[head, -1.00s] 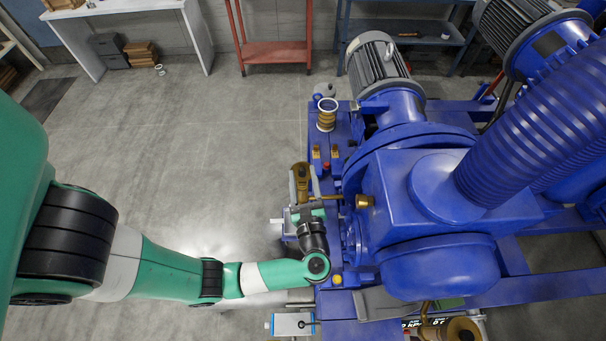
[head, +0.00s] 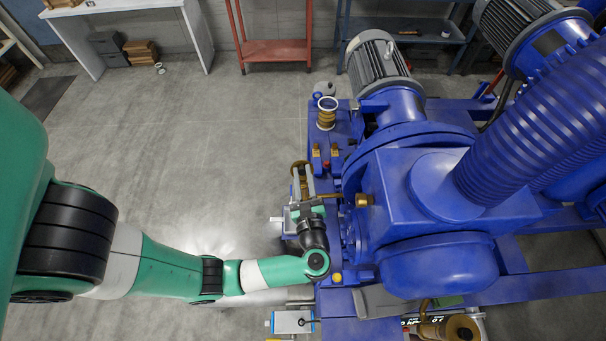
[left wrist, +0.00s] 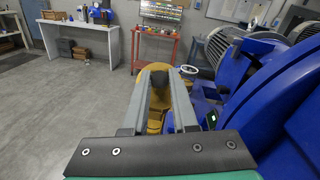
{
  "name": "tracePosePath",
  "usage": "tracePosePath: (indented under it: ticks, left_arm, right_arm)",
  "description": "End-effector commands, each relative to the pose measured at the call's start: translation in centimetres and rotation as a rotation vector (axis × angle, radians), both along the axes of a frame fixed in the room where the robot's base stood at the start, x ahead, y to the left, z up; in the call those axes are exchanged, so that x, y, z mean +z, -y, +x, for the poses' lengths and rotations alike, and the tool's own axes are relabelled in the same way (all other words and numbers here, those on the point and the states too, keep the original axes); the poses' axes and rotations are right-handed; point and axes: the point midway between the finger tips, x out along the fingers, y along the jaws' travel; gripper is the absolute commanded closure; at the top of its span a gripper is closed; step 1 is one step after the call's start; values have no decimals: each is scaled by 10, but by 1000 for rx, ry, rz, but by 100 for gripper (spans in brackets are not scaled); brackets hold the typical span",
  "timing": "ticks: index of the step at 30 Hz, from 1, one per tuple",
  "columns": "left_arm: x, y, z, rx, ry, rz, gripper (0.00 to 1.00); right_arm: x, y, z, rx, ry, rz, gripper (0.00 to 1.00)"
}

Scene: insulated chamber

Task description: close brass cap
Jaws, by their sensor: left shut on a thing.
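The brass cap (head: 299,166) is at the left edge of the blue machine, at the tip of my left gripper. In the left wrist view, its yellow rim (left wrist: 138,76) shows around and behind the fingertips, and more brass shows below between the fingers. My left gripper (head: 303,180) is shut on the brass cap, with one finger on each side; it also shows in the left wrist view (left wrist: 160,73). The fingers hide part of the cap, so I cannot tell how far it is closed. My right gripper is not in view.
The large blue machine (head: 420,185) stands close on the right. A brass rod with a knob (head: 363,200) sticks out beside the gripper. A ringed brass fitting (head: 327,115) stands beyond it. The grey floor (head: 190,140) on the left is clear. A red cart (head: 275,52) stands at the back.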

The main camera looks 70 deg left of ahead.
Motion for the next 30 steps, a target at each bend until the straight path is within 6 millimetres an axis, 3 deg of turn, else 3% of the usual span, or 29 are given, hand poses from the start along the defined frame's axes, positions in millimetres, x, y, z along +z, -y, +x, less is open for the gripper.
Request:
tracePosePath:
  ticks: [11,30]
  left_arm:
    - [11,-13,3,3,-62,-214,100]
    - [5,-45,13,4,-236,-788,100]
  right_arm:
    - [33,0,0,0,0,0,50]
    - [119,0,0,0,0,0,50]
